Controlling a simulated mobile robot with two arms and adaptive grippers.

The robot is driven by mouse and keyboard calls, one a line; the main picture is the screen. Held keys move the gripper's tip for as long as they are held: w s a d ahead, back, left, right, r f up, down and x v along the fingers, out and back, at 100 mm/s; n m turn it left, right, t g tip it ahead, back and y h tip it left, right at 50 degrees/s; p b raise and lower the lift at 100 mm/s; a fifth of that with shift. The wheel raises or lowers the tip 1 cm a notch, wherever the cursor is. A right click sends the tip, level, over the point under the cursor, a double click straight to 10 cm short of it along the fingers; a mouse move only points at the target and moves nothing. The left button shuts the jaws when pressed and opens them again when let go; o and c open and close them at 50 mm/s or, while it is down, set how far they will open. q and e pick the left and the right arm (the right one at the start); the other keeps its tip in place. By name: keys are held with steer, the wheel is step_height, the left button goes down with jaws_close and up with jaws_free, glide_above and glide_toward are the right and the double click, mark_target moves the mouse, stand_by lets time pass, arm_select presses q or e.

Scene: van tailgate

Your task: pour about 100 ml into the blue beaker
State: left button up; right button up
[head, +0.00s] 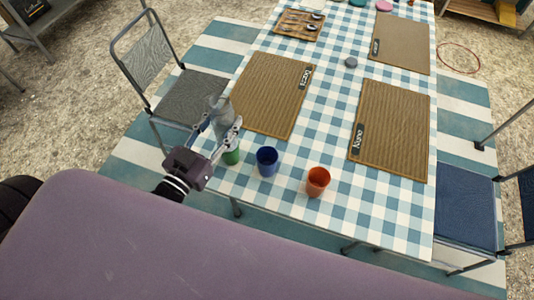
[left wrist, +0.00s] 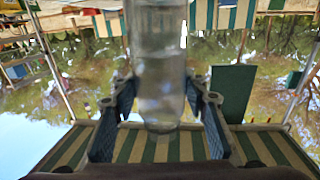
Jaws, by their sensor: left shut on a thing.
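My left gripper (head: 221,124) is shut on a clear, see-through bottle (head: 217,107), held near the left edge of the table. In the left wrist view the bottle (left wrist: 158,65) stands between the two fingers; I cannot tell how full it is. The blue beaker (head: 267,161) stands upright on the table, to the right of the gripper and apart from it. A green beaker (head: 232,156) is just below the gripper in the picture, partly hidden by it. An orange beaker (head: 318,181) stands to the right of the blue one. My right gripper is not in view.
The checkered table (head: 335,105) carries brown placemats (head: 272,93), a wooden cutlery tray (head: 299,25) and a small grey disc (head: 351,62). A grey chair (head: 190,96) is at the left, a blue one (head: 466,212) at the right. Cloth is bare around the orange beaker.

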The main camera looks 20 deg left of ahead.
arm_select(q)
steer(key=shift+d+r, duration=0.1)
